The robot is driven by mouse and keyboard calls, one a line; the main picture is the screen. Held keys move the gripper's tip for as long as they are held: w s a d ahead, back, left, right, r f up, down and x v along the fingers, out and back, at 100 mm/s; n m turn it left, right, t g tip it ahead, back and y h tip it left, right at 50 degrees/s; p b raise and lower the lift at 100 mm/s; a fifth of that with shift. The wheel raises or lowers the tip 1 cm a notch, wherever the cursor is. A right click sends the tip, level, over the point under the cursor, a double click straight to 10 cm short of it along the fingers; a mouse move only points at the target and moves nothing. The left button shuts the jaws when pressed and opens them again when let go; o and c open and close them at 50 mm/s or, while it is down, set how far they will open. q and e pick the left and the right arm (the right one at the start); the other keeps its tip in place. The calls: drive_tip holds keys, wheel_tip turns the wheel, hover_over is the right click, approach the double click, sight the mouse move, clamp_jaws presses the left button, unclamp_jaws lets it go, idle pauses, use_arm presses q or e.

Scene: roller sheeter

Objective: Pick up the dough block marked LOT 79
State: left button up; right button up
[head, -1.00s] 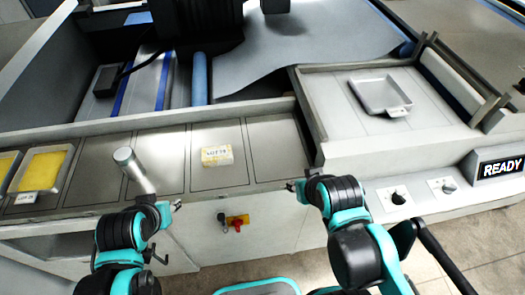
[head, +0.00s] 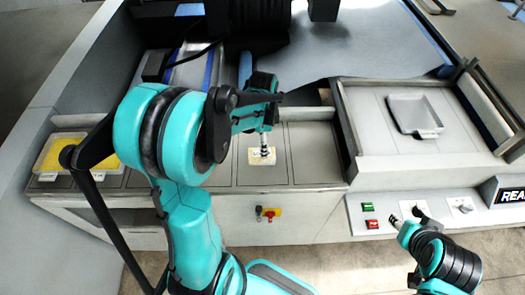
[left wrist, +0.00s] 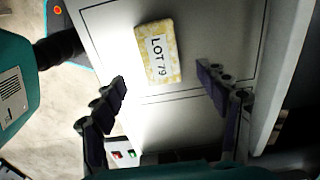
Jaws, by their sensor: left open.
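The dough block marked LOT 79 (left wrist: 160,52) is a pale yellow slab with a white label. It lies flat inside an outlined area of the grey counter, and in the head view the block (head: 262,160) is partly covered by my left gripper (head: 263,143). In the left wrist view my left gripper (left wrist: 168,88) is open, its two fingers apart on either side of the block's near end. The fingers do not visibly touch the block. My right gripper (head: 405,219) is in front of the control panel, away from the block; its fingers are too small to read.
Yellow-filled trays (head: 55,153) stand at the counter's left. An empty grey tray (head: 413,115) sits on the raised platform at right. Green and red buttons (head: 369,215) and a red-yellow switch (head: 269,214) are on the front panels. My left arm hides much of the left counter.

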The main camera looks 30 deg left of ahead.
sight(254, 159)
use_arm(q)
drive_tip(key=f+b, duration=0.2)
drive_tip(key=f, duration=0.6)
drive_tip(key=shift+a, duration=0.2)
drive_tip(key=shift+s, duration=0.1)
drive_tip(key=c, duration=1.4)
